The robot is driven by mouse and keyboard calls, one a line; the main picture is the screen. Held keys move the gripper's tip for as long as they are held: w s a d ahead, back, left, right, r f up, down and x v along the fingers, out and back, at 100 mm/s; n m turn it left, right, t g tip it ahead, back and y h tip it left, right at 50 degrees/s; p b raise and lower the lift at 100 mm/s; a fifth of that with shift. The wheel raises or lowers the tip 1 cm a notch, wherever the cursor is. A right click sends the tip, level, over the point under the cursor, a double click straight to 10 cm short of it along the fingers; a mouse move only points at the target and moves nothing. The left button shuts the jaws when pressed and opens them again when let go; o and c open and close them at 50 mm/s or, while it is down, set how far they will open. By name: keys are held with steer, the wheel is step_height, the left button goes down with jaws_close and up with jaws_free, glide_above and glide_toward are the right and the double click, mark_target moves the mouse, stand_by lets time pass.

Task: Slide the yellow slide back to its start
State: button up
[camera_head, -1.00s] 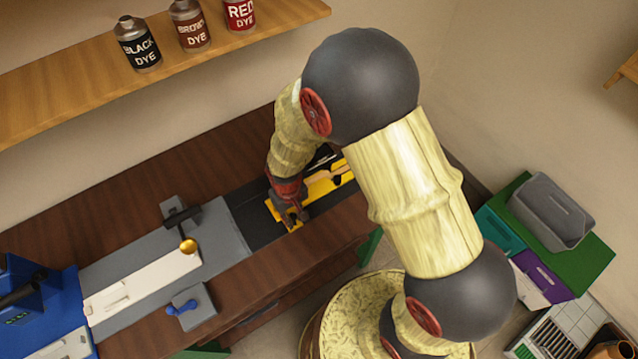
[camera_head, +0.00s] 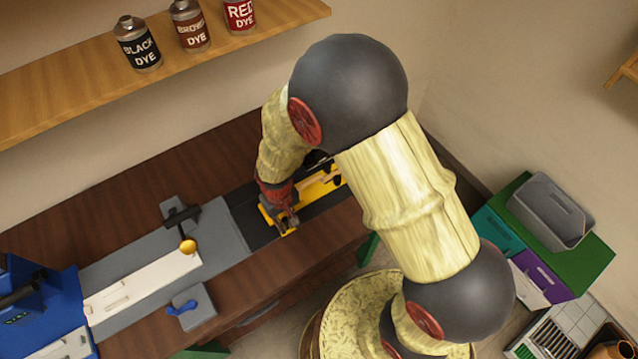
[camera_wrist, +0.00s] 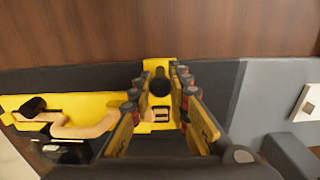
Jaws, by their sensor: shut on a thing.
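The yellow slide (camera_head: 312,191) lies on a dark track (camera_head: 240,212) on the brown bench, partly hidden behind my arm. In the wrist view the slide (camera_wrist: 68,101) stretches to the left and carries a pale tan piece (camera_wrist: 88,129) in a cutout. My gripper (camera_head: 285,222) is down at the slide's left end. In the wrist view my gripper (camera_wrist: 160,90) has one finger on each side of that yellow end and is shut on it. The exact contact is partly hidden by the fingers.
A grey plate (camera_head: 222,240) adjoins the track's left end, with a white strip (camera_head: 145,278), a brass ball (camera_head: 187,246) and a blue lever (camera_head: 183,308). A blue machine (camera_head: 35,300) stands at the far left. A shelf (camera_head: 80,86) with dye bottles hangs above the bench.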

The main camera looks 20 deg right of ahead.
steer(key=shift+s+a, duration=0.35)
steer(key=shift+a, duration=0.85)
steer(key=shift+s+a, duration=0.3)
steer(key=shift+a, duration=0.9)
steer(key=shift+s+a, duration=0.35)
steer(key=shift+a, duration=0.95)
steer(key=shift+s+a, duration=0.2)
steer(key=shift+a, duration=0.4)
steer(key=shift+s+a, duration=0.15)
steer(key=shift+a, duration=0.45)
steer(key=shift+o, duration=0.7)
steer(key=shift+s+a, duration=0.1)
steer(key=shift+a, duration=0.15)
steer(key=shift+o, duration=0.5)
steer(key=shift+a, duration=0.1)
steer(key=o, duration=0.6)
steer(key=shift+s+a, duration=0.1)
steer(key=shift+a, duration=0.05)
